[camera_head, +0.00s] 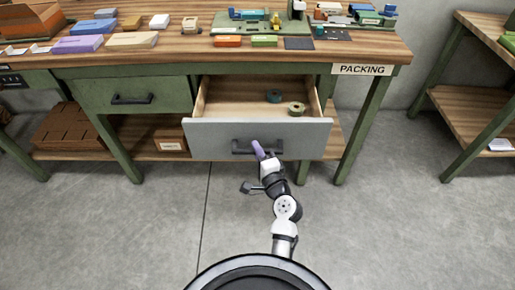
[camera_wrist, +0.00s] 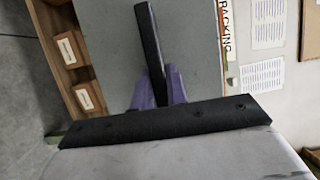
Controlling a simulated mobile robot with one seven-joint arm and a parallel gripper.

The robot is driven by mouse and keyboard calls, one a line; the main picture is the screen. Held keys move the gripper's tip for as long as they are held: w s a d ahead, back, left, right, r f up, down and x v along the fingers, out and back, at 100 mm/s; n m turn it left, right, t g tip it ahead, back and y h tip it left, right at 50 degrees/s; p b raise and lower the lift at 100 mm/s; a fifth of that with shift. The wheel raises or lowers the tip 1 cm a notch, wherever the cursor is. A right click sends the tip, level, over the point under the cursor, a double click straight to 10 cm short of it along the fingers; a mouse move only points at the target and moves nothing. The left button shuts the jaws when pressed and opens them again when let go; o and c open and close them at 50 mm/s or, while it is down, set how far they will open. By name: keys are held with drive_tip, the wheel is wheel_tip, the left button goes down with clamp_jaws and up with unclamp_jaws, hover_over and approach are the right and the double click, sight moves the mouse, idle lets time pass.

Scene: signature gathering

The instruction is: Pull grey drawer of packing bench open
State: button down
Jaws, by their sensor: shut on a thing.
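The grey drawer (camera_head: 215,140) of the packing bench (camera_head: 190,62) stands pulled out, with its wooden inside showing. Its grey front carries a dark bar handle (camera_head: 240,148). My gripper (camera_head: 260,150) has purple fingers and is shut on the handle, right of the handle's middle. In the wrist view my gripper (camera_wrist: 158,90) has its purple fingers on both sides of the dark handle (camera_wrist: 149,40), against the grey drawer front (camera_wrist: 108,30). Two rolls lie in the drawer: a teal roll (camera_head: 273,96) and a tan-and-green roll (camera_head: 296,109).
A green drawer (camera_head: 125,97) to the left is closed. The bench top holds boxes, pads and tools. The lower shelf (camera_head: 80,155) bears brown cartons (camera_head: 171,138). A green bench leg (camera_head: 362,130) stands right of the drawer. The floor (camera_head: 400,220) to the right is clear.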

drive_tip(key=shift+s, duration=0.1)
drive_tip(key=c, duration=1.4)
unclamp_jaws()
drive_tip(key=shift+s, duration=0.15)
